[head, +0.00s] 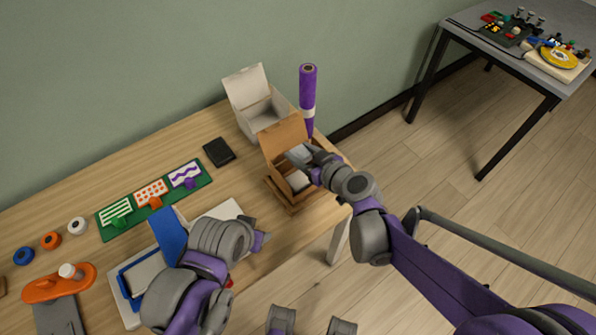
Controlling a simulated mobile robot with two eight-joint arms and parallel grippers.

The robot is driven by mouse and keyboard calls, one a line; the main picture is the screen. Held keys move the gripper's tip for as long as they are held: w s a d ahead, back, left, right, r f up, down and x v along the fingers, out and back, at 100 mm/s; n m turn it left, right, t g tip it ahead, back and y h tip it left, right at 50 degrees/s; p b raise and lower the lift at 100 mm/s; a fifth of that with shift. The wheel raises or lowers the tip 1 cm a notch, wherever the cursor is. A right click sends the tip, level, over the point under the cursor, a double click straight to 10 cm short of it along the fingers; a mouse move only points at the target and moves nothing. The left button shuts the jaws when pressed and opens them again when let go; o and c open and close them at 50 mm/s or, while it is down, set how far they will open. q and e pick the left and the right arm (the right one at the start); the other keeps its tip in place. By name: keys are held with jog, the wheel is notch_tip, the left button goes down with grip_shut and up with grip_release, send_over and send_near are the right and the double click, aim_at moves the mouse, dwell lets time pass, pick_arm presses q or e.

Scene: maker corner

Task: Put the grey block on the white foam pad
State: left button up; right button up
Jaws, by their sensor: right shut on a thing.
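My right gripper (303,160) is over the open brown cardboard box (286,134) at the table's right end. It is shut on a light grey block (297,153), mostly covered by the fingers. A small white piece (298,181), which may be the white foam pad, shows inside the box below the gripper. I cannot tell whether the block touches it. My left gripper (263,240) is near the table's front edge, beside a flat pale sheet (229,209) that the arm partly hides. Its jaw opening cannot be made out.
A black box (219,152) and a green board (155,199) with patterned cards lie to the left. A blue-lidded case (140,278) is beside my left arm.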

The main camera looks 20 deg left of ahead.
pick_arm(q)
jog(key=shift+s+d+f+b, duration=0.1)
jog(key=shift+f+b, duration=0.25)
jog(key=shift+f, duration=0.1)
pick_arm(e)
send_over(302, 178)
notch_tip(302, 178, down, 4)
jog(key=shift+a+f, duration=0.1)
jog(key=shift+f, duration=0.15)
pick_arm(q)
jog(key=shift+f+b, duration=0.3)
jog(key=shift+f, duration=0.05)
pick_arm(e)
jog(key=shift+f, duration=2)
pick_arm(q)
jog(key=shift+f, duration=0.1)
pick_arm(e)
jog(key=o, duration=1.4)
jog(key=shift+f, duration=0.1)
pick_arm(q)
jog(key=shift+r, duration=0.2)
pick_arm(e)
jog(key=shift+r, duration=0.2)
pick_arm(q)
jog(key=shift+r+p, duration=0.35)
jog(key=shift+p, duration=0.05)
pick_arm(e)
jog(key=v, duration=1.2)
jog(key=shift+f, duration=0.15)
